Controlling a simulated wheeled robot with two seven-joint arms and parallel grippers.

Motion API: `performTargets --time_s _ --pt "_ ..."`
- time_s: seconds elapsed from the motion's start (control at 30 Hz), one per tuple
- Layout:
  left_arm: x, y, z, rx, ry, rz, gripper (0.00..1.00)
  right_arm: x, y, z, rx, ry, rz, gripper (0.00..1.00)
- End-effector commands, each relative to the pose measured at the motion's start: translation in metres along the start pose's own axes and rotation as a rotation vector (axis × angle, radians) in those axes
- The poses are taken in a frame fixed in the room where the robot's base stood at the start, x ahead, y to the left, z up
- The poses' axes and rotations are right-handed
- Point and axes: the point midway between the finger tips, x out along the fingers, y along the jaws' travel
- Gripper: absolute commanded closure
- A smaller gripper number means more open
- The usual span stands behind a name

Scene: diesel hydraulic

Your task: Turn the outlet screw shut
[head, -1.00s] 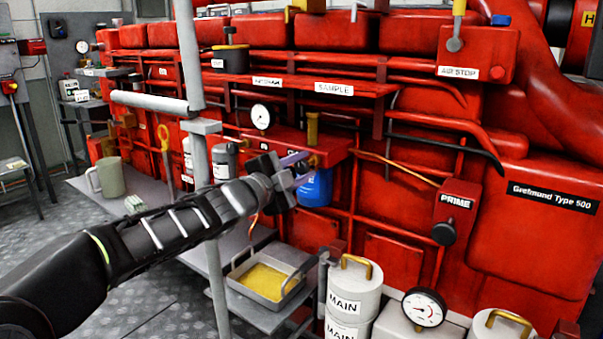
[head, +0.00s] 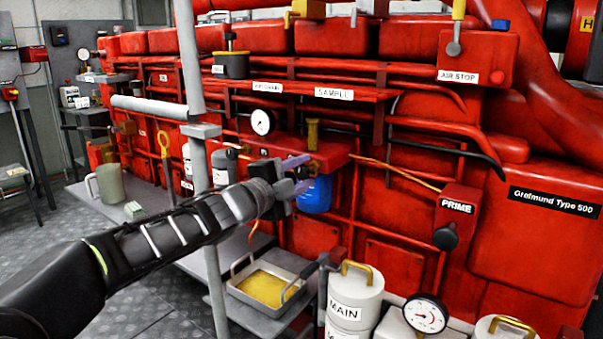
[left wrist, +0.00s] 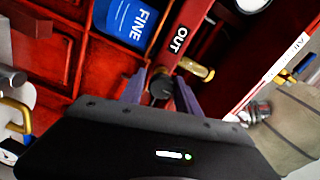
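My left gripper (head: 304,173) is open, with its two purple fingers at the front of a red block above the blue canister (head: 315,194). In the left wrist view the fingers (left wrist: 161,90) stand on either side of a dark round knob (left wrist: 161,87), apparently the outlet screw. Gaps seem to show beside the knob, so I see no firm grip. A brass fitting (left wrist: 196,69) sticks out of the block to the right. My right gripper is not in view.
The blue FINE canister (left wrist: 133,20) is close to the left finger. A grey upright post (head: 192,80) stands beside my left forearm. A tray of yellow liquid (head: 265,286) is below. The PRIME knob (head: 446,236) is to the right.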

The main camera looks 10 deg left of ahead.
Motion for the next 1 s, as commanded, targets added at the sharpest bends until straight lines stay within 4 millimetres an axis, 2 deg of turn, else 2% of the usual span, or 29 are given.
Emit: performTargets --time_s 0.13,0.47,0.57,0.8,1.0 --pt "0.0 -0.001 0.0 -0.001 0.0 -0.001 0.48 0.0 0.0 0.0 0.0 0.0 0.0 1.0" --pt "-0.004 -0.002 0.0 -0.001 0.001 -0.003 0.48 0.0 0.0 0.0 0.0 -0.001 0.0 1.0" --pt "-0.013 -0.002 0.0 -0.002 0.0 -0.003 0.48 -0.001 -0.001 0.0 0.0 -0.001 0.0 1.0" --pt "-0.052 -0.003 0.0 -0.002 -0.001 -0.004 0.48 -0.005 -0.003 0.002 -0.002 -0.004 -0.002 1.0" --pt "-0.075 -0.001 0.0 -0.001 0.0 -0.002 0.48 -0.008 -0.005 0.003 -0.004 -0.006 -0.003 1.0"
